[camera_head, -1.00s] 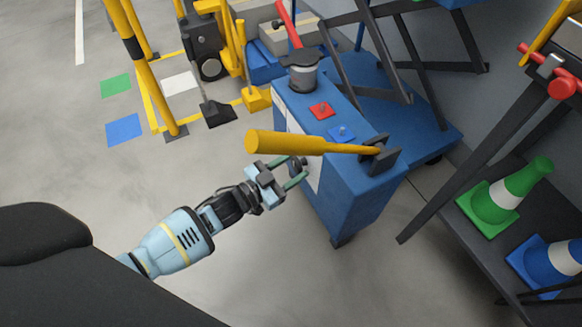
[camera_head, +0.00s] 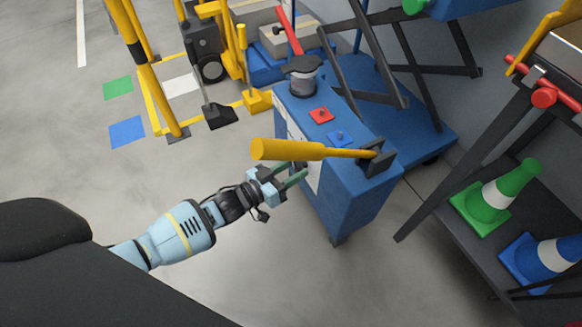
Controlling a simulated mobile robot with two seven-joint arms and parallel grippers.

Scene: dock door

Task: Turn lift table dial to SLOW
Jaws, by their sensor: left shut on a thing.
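The lift table's blue control cabinet (camera_head: 358,213) stands at the centre, with a pale panel (camera_head: 312,176) on its near left side. My left gripper (camera_head: 296,173) reaches in from the left, just below the yellow lever, and its green fingers are at this panel. The fingers are shut on a small dark dial there, mostly hidden by the fingers and the lever. The dial's markings and pointer cannot be read. My right gripper is not in view.
The yellow lever (camera_head: 289,150) sticks out to the left over my left gripper.

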